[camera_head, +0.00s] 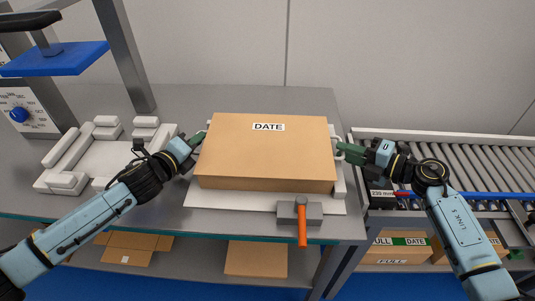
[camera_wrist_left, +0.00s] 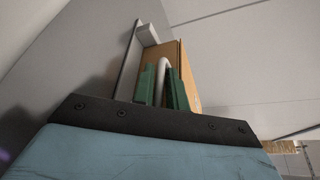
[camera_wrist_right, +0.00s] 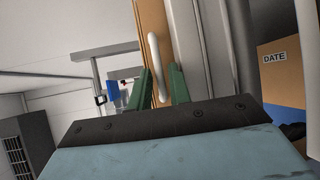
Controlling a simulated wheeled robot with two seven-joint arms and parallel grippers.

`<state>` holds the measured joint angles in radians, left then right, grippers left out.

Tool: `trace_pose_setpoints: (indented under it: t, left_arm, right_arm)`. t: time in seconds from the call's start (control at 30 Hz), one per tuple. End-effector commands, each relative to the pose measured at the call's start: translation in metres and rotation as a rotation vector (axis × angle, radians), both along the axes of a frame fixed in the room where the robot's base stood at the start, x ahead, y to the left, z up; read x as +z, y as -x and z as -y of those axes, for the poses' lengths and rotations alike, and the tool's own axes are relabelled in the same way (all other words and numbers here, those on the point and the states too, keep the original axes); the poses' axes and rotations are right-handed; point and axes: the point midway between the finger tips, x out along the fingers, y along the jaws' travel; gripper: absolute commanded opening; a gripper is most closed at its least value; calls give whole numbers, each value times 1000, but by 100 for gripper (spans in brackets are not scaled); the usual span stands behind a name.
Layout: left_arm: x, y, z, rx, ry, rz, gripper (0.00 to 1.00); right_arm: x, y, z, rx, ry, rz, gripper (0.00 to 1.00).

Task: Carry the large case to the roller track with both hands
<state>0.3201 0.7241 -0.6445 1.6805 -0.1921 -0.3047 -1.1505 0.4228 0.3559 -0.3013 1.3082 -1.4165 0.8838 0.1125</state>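The large case (camera_head: 265,150), a flat brown box marked DATE, lies on a white board (camera_head: 232,198) on the grey table. It has a pale handle at each end. My left gripper (camera_head: 199,139) is at its left end; in the left wrist view its green fingers (camera_wrist_left: 165,88) stand apart on either side of the handle (camera_wrist_left: 163,66). My right gripper (camera_head: 342,149) is at the right end; in the right wrist view its fingers (camera_wrist_right: 162,88) stand apart around the other handle (camera_wrist_right: 154,55). The roller track (camera_head: 470,165) is to the right of the table.
An orange-handled clamp (camera_head: 301,220) sits at the board's front edge. A white fixture (camera_head: 100,155) and a blue-plated stand (camera_head: 60,60) are on the left. A gap separates the table from the track. Cartons (camera_head: 256,258) lie on the shelf below.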

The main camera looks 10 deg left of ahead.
Motion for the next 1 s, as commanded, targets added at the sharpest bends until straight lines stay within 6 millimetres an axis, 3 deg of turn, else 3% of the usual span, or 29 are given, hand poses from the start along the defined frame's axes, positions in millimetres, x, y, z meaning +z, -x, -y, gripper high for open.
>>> trace_pose_setpoints:
  t: [0.2, 0.3, 0.37, 1.0]
  left_arm:
    - [0, 0, 0, 0, 0, 0, 13]
    - [0, 0, 0, 0, 0, 0, 0]
    - [0, 0, 0, 0, 0, 0, 0]
    - [8, -1, 0, -1, 1, 7, 0]
  right_arm:
    - [0, 0, 0, 0, 0, 0, 18]
    - [0, 0, 0, 0, 0, 0, 5]
    - [0, 0, 0, 0, 0, 0, 0]
    - [8, -1, 1, -2, -4, 5, 0]
